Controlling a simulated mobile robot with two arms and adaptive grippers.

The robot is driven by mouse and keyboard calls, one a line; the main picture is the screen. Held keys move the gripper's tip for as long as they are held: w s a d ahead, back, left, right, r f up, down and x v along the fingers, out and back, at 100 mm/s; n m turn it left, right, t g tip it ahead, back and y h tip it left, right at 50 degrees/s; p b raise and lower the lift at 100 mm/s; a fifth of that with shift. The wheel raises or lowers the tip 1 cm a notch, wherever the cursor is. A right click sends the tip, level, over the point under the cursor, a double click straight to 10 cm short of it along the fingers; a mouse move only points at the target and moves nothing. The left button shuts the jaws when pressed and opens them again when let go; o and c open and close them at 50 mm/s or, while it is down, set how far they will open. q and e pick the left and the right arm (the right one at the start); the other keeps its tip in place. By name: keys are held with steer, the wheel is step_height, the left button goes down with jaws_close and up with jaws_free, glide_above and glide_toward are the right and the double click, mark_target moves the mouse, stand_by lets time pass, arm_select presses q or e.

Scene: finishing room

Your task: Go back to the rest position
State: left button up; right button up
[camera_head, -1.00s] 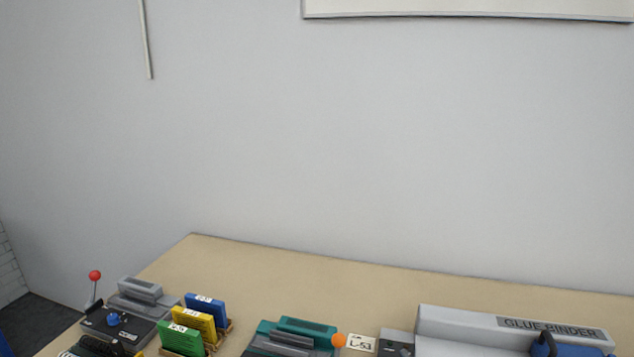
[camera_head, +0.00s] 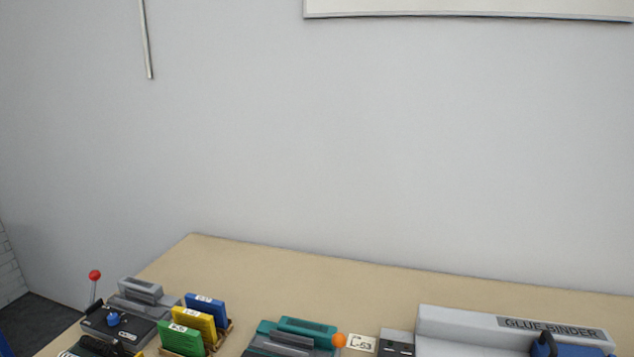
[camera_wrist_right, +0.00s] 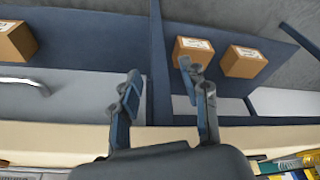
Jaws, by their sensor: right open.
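My right gripper (camera_wrist_right: 162,95) shows in the right wrist view. Its two fingers are apart with nothing between them. Beyond the fingers are a dark blue shelf or cabinet front and the pale edge of the bench. Neither gripper shows in the head view, and my left gripper is in no view.
The bench (camera_head: 290,265) holds a grey machine with a red-knobbed lever (camera_head: 95,275), green, yellow and blue blocks (camera_head: 200,322), a teal machine (camera_head: 300,330) and a glue binder (camera_head: 510,330). Its back strip is clear. Brown boxes (camera_wrist_right: 244,62) sit in blue compartments.

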steer(key=s+f+g, duration=0.1)
steer(key=s+f, duration=0.1)
steer(key=f, duration=0.8)
steer(key=s+f, duration=0.2)
steer(key=f, duration=0.8)
steer(key=s+d+f+g, duration=0.1)
steer(key=s+d+f, duration=0.2)
steer(key=s+f, duration=1.1)
steer(key=shift+s, duration=0.95)
steer(key=shift+d, duration=0.1)
